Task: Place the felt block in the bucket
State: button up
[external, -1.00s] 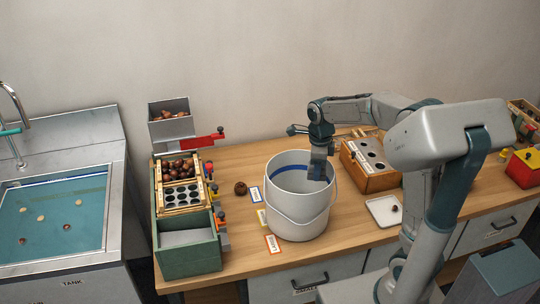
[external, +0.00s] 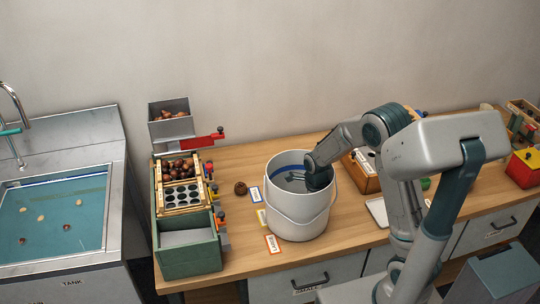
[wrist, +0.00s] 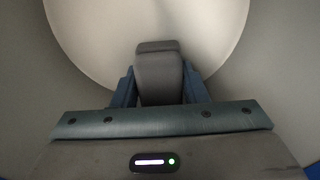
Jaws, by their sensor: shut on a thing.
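The white bucket (external: 296,212) stands upright on the wooden counter, with its wire handle hanging down in front. In the wrist view my gripper (wrist: 158,88) is shut on the felt block (wrist: 158,70), a dark grey rounded block held between the blue-grey fingers. Behind the block the bucket's pale round floor (wrist: 100,35) and grey inner wall show. The block appears held above the floor; the exact gap cannot be told.
A green box (external: 188,262) with a chestnut sorting tray stands left of the bucket. A single chestnut (external: 240,188) and several label cards lie between them. A wooden box (external: 366,184) and a white tray (external: 377,211) are close on the right. The sink is far left.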

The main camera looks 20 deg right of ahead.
jog(key=shift+f, duration=0.15)
jog(key=shift+f, duration=0.15)
jog(key=o, duration=1)
notch_tip(320, 180, up, 12)
jog(key=shift+r+p, duration=0.15)
jog(key=shift+p, duration=0.55)
